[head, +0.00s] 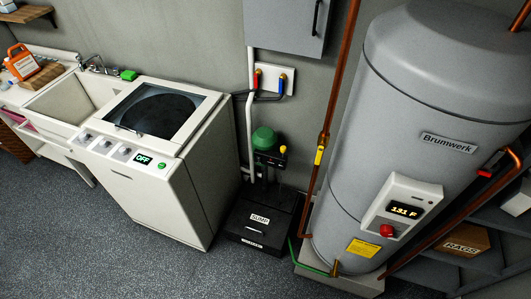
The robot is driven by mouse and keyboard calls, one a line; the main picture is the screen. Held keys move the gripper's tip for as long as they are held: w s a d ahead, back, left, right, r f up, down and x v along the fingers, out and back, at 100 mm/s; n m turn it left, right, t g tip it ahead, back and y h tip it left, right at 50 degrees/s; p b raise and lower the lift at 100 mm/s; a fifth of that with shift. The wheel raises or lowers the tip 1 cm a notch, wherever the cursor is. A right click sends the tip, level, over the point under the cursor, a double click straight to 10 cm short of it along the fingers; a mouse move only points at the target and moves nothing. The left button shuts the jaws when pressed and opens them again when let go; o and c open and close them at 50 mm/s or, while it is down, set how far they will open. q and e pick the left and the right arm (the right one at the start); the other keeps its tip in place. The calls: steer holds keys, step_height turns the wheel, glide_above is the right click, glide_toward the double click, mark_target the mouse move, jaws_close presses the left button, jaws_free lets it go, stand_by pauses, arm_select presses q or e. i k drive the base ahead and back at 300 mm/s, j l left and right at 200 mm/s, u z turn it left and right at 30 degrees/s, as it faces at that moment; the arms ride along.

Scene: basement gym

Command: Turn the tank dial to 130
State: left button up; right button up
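The tank (400,110) is a tall grey cylinder labelled "Brumwerk" at the right of the head view. A pale control panel (400,200) is on its front. The panel's small display (404,211) appears to read 131 F. The red dial (387,231) sits below the display and nothing covers it. Neither of my grippers shows in the head view.
A washer (150,150) with an "OFF" display and a sink (70,100) stand at the left. A black sump box (262,218) is left of the tank. Copper pipes (324,120) flank the tank. A shelf holds a rags box (461,240). The floor (90,240) in front is clear.

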mark_target(387, 231)
steer(key=z, duration=1.55)
